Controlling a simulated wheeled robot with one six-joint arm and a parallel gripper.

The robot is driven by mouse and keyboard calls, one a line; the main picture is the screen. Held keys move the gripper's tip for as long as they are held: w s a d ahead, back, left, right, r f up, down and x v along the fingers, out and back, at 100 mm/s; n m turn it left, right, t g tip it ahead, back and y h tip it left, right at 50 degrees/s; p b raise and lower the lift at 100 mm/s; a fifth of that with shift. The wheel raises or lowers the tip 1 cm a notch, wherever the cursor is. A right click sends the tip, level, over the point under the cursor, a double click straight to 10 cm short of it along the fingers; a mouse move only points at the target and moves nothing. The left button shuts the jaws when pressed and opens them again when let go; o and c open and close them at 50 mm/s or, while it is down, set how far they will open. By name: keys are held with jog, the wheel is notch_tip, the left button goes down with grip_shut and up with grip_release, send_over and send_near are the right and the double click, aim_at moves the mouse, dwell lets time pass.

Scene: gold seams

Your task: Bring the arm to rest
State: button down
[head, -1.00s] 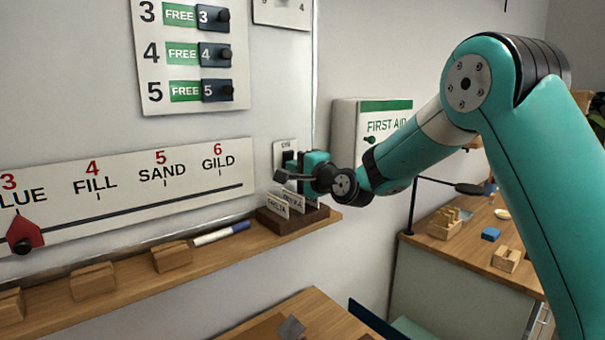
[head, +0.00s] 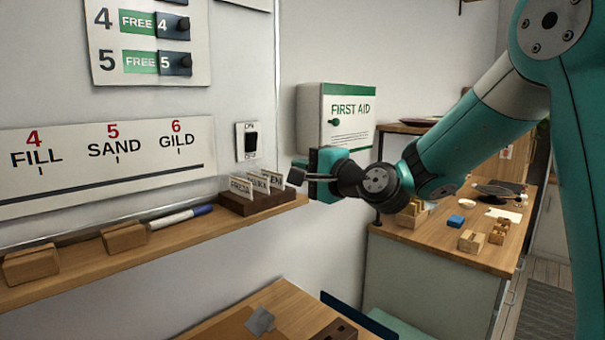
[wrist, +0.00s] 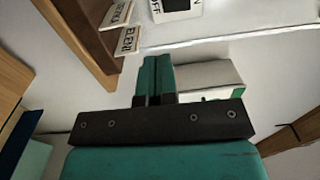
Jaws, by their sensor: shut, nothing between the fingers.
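My gripper (head: 296,172) is in the middle of the head view, at the end of my teal arm. It points left, just off the right end of the wall shelf, in front of the wall below the first aid box. In the wrist view my gripper (wrist: 153,64) shows its two teal fingers side by side, touching, with nothing between them. My arm is bent and comes in from the upper right of the head view.
A dark holder (head: 256,201) with name cards stands on the wall shelf (head: 160,239), close to my gripper. A switch (head: 251,142) and a first aid box (head: 340,118) are on the wall. A workbench (head: 415,243) with small blocks stands behind my arm. A wooden table (head: 290,305) is below.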

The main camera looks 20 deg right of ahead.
dwell(0.4)
jog(key=s+a+f+n+g+y, duration=0.1)
jog(key=s+a+f+n+g, duration=0.4)
jog(key=s, duration=0.3)
jog(key=s+a+f+n+g, duration=0.2)
jog(key=s+a+n+g, duration=0.35)
jog(key=s+n, duration=0.2)
jog(key=s+d+f+n+g+h, duration=0.1)
jog(key=s+f+n+g+h, duration=0.1)
jog(key=s, duration=0.6)
jog(key=s+d+f+n+g+h, duration=0.1)
jog(key=s+f+n+g+h, duration=0.1)
jog(key=s+n, duration=0.4)
jog(key=s+f+g, duration=0.1)
jog(key=s+g, duration=0.1)
jog(key=s, duration=0.1)
jog(key=shift+f, duration=0.25)
jog(key=shift+s, duration=0.1)
